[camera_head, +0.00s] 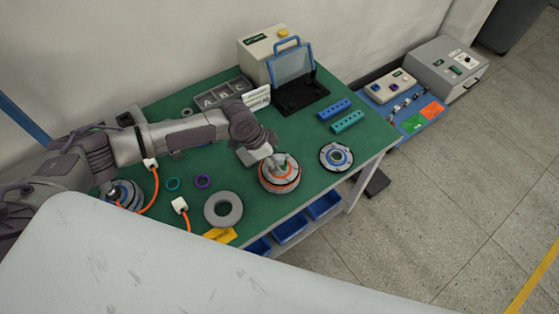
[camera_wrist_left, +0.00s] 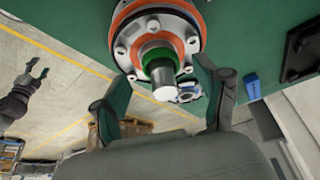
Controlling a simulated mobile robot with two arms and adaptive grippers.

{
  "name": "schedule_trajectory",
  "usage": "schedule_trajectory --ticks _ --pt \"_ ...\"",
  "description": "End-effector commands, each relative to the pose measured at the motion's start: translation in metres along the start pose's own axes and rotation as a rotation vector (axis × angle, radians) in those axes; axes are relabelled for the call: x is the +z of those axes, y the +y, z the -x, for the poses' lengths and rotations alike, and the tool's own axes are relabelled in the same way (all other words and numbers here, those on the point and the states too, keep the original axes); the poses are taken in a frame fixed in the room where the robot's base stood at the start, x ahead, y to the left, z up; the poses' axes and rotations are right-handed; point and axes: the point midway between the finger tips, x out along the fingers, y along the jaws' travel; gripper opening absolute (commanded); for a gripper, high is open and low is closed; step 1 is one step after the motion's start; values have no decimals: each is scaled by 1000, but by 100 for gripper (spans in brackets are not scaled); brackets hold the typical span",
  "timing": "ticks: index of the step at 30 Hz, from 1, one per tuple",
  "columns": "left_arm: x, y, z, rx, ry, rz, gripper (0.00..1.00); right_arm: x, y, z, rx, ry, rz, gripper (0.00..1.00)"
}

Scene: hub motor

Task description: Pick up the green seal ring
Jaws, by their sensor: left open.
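A green seal ring (camera_wrist_left: 159,67) sits around the silver shaft of the orange-rimmed hub motor part (camera_wrist_left: 186,18) in the left wrist view. That part (camera_head: 279,182) stands near the table's front edge in the head view. My left gripper (camera_wrist_left: 162,82) is open, with its green-padded fingers apart on either side of the shaft and nothing between them clearly gripped. In the head view my left gripper (camera_head: 276,160) is over the orange part and hides its top. A teal-green ring (camera_head: 167,184) also lies flat on the table at left. My right gripper (camera_wrist_left: 37,75) shows small, fingers apart.
On the green table (camera_head: 310,140) are a purple ring (camera_head: 197,181), a grey ring (camera_head: 209,211), another hub part (camera_head: 327,160) at right, blue (camera_head: 334,109) and teal (camera_head: 347,122) blocks, and a blue-framed stand (camera_head: 292,65). Blue bins (camera_head: 290,231) sit below the front edge.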

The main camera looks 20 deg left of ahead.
Motion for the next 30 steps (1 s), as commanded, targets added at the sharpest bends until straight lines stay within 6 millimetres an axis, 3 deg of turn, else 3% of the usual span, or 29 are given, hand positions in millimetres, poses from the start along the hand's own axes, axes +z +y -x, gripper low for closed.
schedule_trajectory --ticks 4,11,20,30 --pt "0 0 -15 0 -1 1 73 0 0 4 0 -1 0 60" --pt "1 0 -17 -1 0 0 73 1 -1 4 -1 -2 0 60" --pt "1 -1 -17 -1 0 0 28 3 -6 4 -7 -5 -2 60" --pt "-1 -1 -14 -2 1 0 25 4 -6 2 -7 -6 -1 60"
